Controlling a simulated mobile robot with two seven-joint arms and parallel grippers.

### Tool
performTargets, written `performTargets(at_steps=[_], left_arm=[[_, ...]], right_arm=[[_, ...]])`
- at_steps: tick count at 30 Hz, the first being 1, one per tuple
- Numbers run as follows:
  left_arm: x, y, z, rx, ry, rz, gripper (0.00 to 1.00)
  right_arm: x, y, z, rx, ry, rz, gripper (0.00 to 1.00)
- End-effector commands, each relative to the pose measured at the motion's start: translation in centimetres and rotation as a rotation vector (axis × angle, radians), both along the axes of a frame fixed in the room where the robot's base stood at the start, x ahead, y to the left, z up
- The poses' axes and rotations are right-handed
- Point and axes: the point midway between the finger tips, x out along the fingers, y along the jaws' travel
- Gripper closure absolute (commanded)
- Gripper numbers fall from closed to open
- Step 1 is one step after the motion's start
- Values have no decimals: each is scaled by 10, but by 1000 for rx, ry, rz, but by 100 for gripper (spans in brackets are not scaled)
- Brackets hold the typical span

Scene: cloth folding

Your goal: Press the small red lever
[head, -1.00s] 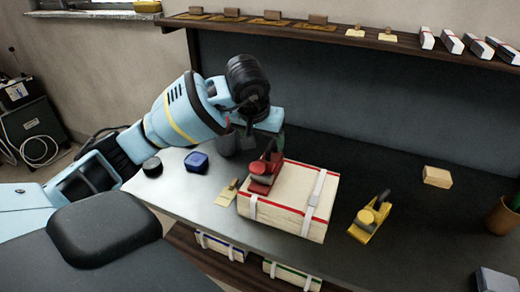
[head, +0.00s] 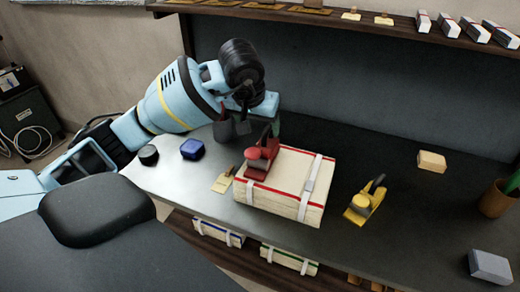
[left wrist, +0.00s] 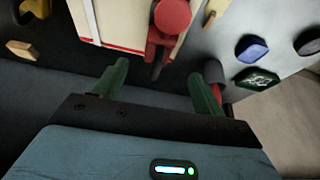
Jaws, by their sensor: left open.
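A small red device (head: 258,160) with a round red top and an upright lever part sits on the banded, red-edged pale block (head: 275,201) on the dark table. In the left wrist view the red device (left wrist: 171,18) lies just beyond the gap between my fingers, its narrow dark end (left wrist: 157,68) pointing toward the gripper. My left gripper (left wrist: 163,72) is open with two green fingers and nothing between them. In the head view it hangs behind the device, close to it; whether they touch cannot be told. My right gripper is not in view.
A similar yellow device (head: 364,205) stands right of the block. A blue item (head: 192,149), a black round item (head: 148,155) and a small tagged piece (head: 222,181) lie to the left. A tan block (head: 431,161), a grey block (head: 490,266) and a pot (head: 496,199) are on the right.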

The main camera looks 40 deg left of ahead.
Motion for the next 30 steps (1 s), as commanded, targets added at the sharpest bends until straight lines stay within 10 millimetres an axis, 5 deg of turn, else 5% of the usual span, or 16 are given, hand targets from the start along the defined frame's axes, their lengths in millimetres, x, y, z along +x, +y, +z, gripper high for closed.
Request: performTargets(at_steps=[15, 22, 30], left_arm=[[0, 0, 0, 0, 0, 0, 30], [-4, -4, 15, -9, 3, -4, 60], [-32, -16, 68, -26, 45, -13, 96]], right_arm=[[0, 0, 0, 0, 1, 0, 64], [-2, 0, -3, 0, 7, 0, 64], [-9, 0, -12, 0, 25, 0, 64]])
